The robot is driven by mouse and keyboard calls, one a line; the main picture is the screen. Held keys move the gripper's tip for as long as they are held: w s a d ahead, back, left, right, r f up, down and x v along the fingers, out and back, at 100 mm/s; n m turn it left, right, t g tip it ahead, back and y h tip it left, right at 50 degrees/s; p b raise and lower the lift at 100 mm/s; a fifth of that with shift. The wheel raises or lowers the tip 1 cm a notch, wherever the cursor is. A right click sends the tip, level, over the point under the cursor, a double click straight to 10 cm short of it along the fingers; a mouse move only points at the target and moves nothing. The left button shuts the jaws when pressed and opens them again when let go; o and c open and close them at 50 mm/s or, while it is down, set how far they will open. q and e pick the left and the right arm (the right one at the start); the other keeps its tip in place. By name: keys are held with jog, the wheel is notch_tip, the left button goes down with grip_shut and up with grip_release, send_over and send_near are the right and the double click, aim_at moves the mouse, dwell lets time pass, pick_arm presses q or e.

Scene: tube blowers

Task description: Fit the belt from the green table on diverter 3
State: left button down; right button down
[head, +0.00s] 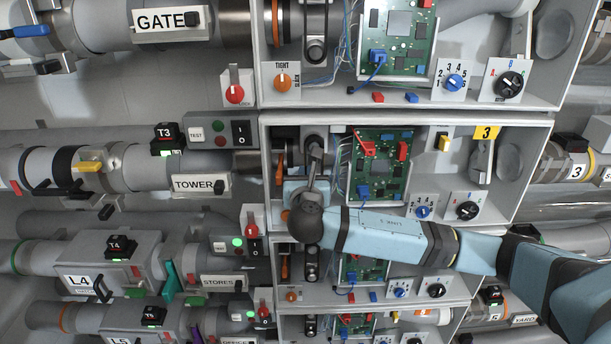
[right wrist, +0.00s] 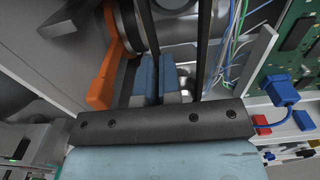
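Diverter 3 is the open grey box with the yellow 3 plate (head: 486,132) in the middle of the head view. My right gripper (head: 309,183) is inside its left bay, just below the upper grey pulley (head: 314,145). In the right wrist view my right gripper's blue fingertips (right wrist: 157,76) are close together. A dark belt (right wrist: 149,26) runs down between them, and a second dark strand (right wrist: 203,45) passes to their right. Whether the belt sits on a pulley cannot be told. The lower pulley is hidden behind my wrist. My left gripper and the green table are out of view.
An orange lever (right wrist: 105,75) stands close left of the fingers. Thin wires (right wrist: 228,50) and a green circuit board (head: 382,165) are to the right. Similar diverter boxes lie above and below. My right arm crosses the box's lower edge.

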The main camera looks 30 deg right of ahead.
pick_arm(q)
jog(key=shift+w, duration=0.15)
pick_arm(e)
jog(key=shift+w, duration=0.15)
jog(key=c, duration=1.7)
grip_release()
jog(key=shift+d, duration=0.1)
jog(key=o, duration=0.5)
jog(key=shift+c, duration=0.2)
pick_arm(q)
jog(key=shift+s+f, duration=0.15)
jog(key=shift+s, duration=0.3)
